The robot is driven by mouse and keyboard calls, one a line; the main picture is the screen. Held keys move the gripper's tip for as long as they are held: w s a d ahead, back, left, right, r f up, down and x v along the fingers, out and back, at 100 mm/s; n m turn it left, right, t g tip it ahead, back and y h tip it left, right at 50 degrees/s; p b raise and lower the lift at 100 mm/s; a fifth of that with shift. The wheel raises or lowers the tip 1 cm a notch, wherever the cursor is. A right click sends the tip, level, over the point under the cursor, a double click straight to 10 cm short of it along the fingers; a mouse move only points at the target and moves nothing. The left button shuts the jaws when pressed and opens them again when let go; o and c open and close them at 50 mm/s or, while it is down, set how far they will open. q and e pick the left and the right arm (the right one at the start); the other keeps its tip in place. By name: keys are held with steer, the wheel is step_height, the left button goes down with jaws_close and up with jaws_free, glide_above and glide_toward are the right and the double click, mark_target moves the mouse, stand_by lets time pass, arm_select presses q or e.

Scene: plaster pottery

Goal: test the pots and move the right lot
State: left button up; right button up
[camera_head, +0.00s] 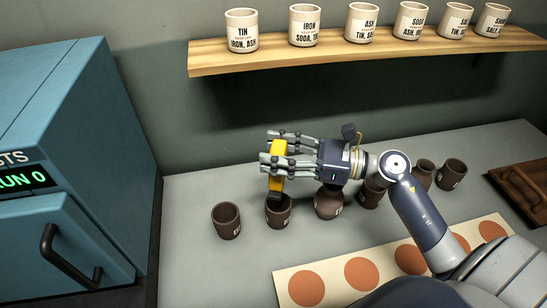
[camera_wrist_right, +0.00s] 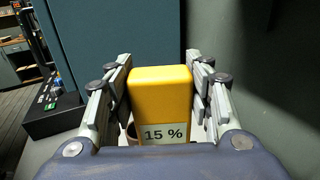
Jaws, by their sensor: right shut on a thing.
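My right gripper (camera_head: 272,157) is shut on a yellow meter (camera_head: 276,181), which also shows in the right wrist view (camera_wrist_right: 160,95) with a display reading 15 %. The meter's dark lower end is at the mouth of the second brown pot (camera_head: 278,214) from the left; whether it touches is unclear. The leftmost pot (camera_head: 227,222) stands apart. The third pot (camera_head: 328,204) and a fourth pot (camera_head: 371,195) are partly behind my right arm. Two more pots, one inner (camera_head: 423,173) and one rightmost (camera_head: 452,174), stand at right. My left gripper is out of view.
A pale mat (camera_head: 330,279) with orange circles lies in front, partly under my arm. A brown tray (camera_head: 522,187) is at right. A blue cabinet (camera_head: 70,130) with a handle and a display reading RUN 0 stands left. A wall shelf (camera_head: 275,56) holds labelled cups (camera_head: 242,30).

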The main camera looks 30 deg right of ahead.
steer(key=shift+s+d+f+b, duration=0.15)
steer(key=shift+f+b, duration=0.15)
steer(key=shift+f, duration=0.25)
steer(key=shift+d+f+b, duration=0.1)
steer(key=shift+f+b, duration=0.2)
steer(key=shift+f, duration=0.25)
step_height(320, 180, down, 3)
steer(key=shift+a+r+b, duration=0.15)
steer(key=shift+r+b, duration=0.05)
steer(key=shift+b, duration=0.5)
steer(key=shift+f, duration=0.45)
arm_select(q)
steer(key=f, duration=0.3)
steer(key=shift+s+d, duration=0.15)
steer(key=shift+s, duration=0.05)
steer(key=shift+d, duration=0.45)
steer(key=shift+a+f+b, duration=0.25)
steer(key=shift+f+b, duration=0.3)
steer(key=shift+b, duration=0.2)
arm_select(e)
steer(key=shift+f, duration=0.55)
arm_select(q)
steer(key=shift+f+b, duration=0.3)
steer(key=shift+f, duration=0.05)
arm_select(e)
steer(key=shift+f, duration=0.15)
